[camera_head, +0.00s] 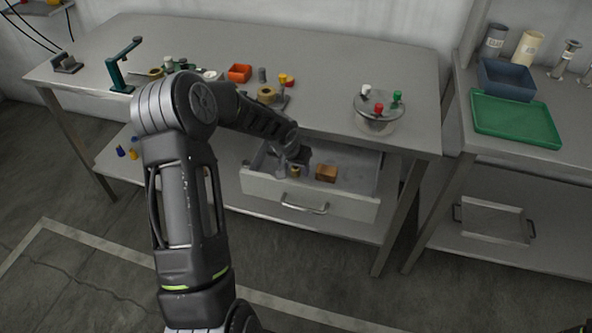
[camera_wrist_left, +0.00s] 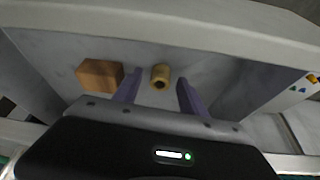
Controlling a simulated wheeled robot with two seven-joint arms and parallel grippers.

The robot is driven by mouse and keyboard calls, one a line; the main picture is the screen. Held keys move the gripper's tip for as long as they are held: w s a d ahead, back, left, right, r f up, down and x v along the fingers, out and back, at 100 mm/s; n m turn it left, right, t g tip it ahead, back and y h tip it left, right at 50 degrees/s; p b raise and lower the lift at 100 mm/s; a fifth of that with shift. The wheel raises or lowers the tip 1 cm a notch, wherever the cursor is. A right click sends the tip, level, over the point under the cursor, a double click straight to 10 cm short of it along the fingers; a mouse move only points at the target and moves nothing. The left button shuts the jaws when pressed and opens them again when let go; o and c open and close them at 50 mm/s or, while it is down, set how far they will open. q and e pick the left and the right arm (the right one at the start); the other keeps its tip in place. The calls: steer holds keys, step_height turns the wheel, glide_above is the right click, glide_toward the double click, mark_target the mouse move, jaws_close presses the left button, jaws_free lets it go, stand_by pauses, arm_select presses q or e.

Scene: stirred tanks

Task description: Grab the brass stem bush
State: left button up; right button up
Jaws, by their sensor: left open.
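The brass stem bush (camera_wrist_left: 160,76) is a small yellow-brown ring-shaped piece with a dark bore, lying in the open drawer (camera_head: 345,204). It also shows in the head view (camera_head: 295,171), small and close to my gripper. My left gripper (camera_wrist_left: 159,92) is open, its two fingers on either side of the bush in the left wrist view. I see gaps between the bush and both fingers. In the head view the left gripper (camera_head: 292,160) reaches down into the drawer.
A brown block (camera_wrist_left: 100,75) lies in the drawer beside the bush. The workbench (camera_head: 330,65) above holds an orange box (camera_head: 239,73), several small parts and a round lidded vessel (camera_head: 377,112). A green tray (camera_head: 516,120) is on the right bench.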

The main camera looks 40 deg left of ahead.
arm_select(q)
steer(key=shift+c, duration=0.2)
jaws_close()
stand_by(0.5)
